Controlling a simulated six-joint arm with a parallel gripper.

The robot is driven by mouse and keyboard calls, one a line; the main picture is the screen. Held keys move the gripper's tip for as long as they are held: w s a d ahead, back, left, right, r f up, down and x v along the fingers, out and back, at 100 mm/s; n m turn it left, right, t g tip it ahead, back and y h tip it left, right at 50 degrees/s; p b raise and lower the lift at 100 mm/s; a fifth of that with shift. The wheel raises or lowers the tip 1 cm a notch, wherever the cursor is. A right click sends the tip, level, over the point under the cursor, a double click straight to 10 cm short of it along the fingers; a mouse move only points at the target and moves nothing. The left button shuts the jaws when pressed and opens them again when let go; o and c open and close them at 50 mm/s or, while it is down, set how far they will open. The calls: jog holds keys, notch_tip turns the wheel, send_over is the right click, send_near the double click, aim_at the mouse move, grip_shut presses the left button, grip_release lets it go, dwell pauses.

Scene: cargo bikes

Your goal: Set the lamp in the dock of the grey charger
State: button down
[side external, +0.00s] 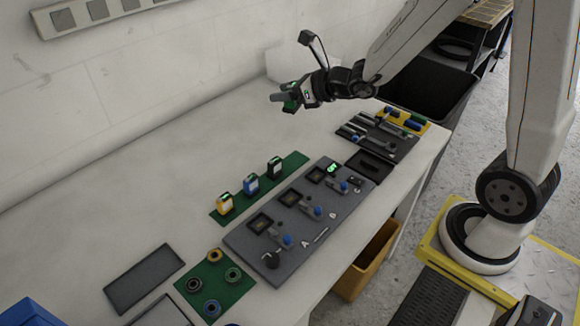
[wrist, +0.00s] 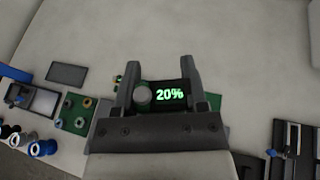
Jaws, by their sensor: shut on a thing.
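My gripper (side external: 300,95) is in the air above the back of the white bench, shut on the lamp (side external: 289,103), a small green and dark body with a grey cylinder. In the wrist view the lamp (wrist: 168,95) sits between the two fingers, with a grey round part and a dark display reading 20% in green. The grey charger (side external: 243,240) appears to be the long grey panel on the bench, below and left of my gripper. It carries several dark square recesses and blue-knobbed levers; a green light shows near its far end. The lamp is well clear of it.
A green strip (side external: 238,197) with yellow, blue and green-black blocks lies behind the panel. A green mat (side external: 231,300) with several rings and a dark plate (side external: 145,278) lie at near left. Dark (side external: 398,148) and yellow (side external: 428,126) trays lie at far right. The back bench is clear.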

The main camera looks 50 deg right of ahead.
jog(key=shift+w+a+r, duration=0.1)
jog(key=shift+a+r, duration=0.1)
jog(key=shift+r, duration=0.3)
jog(key=shift+w+a+r, duration=0.1)
jog(key=shift+a+r, duration=0.1)
jog(key=shift+r, duration=0.25)
jog(key=shift+f, duration=0.15)
jog(key=w+f+n+y, duration=0.1)
jog(key=w+f, duration=0.3)
jog(key=f, duration=1)
jog(key=shift+d+f, duration=0.2)
jog(key=shift+d, duration=0.15)
jog(key=shift+w, duration=0.15)
send_over(242, 159)
jog(key=s, duration=0.1)
notch_tip(242, 159, down, 8)
jog(key=shift+f, duration=0.25)
jog(key=shift+w+f, duration=0.4)
jog(key=shift+f, duration=0.05)
jog(key=shift+w+d+f, duration=0.1)
